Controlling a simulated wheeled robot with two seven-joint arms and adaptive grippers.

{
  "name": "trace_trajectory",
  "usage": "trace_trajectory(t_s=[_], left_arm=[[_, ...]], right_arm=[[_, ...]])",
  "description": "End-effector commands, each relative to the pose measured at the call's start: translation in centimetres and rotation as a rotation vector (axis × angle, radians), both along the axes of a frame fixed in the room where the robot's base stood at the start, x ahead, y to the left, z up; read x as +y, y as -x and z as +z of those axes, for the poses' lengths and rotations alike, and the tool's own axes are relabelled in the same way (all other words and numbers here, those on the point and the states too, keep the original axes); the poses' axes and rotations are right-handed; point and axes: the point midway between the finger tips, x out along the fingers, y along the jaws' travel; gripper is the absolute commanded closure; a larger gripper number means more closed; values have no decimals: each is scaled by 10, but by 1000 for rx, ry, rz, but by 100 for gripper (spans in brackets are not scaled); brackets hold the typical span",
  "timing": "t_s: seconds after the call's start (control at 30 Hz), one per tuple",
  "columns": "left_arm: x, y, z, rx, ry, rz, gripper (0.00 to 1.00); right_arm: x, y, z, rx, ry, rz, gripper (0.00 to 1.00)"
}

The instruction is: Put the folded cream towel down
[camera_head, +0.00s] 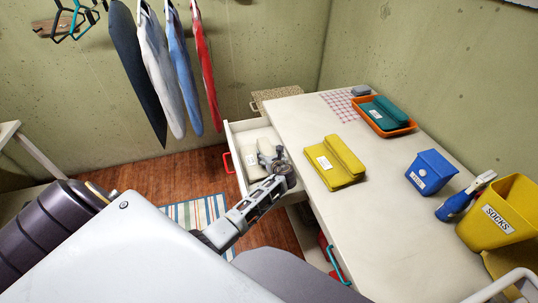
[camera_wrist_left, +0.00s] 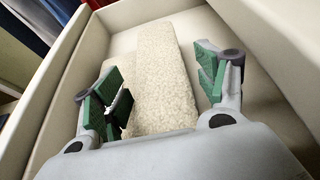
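The folded cream towel (camera_wrist_left: 163,65) lies in an open white drawer (camera_wrist_left: 72,75), with its long side running away from me in the left wrist view. In the head view a cream folded piece (camera_head: 250,160) shows in the drawer (camera_head: 238,142), beside my left gripper (camera_head: 270,160). The fingers of my left gripper (camera_wrist_left: 160,78) stand apart with green pads, one on each side of the towel. Its near end is hidden behind the gripper body. My right gripper is not in view.
The white dresser top (camera_head: 385,215) holds a folded yellow towel (camera_head: 335,165), an orange tray (camera_head: 385,128) with teal cloth, a blue box (camera_head: 431,172) and a yellow socks bin (camera_head: 500,215). Clothes (camera_head: 160,70) hang at the back left.

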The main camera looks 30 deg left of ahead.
Motion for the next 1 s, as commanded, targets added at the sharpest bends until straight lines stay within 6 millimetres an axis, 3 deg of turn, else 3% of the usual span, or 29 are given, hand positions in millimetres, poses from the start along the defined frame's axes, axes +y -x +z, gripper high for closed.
trace_trajectory(t_s=[0.47,1.0], left_arm=[[-5,4,5,0,0,0,27],[-47,41,28,1,1,0,27]], right_arm=[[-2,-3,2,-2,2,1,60],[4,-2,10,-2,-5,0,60]])
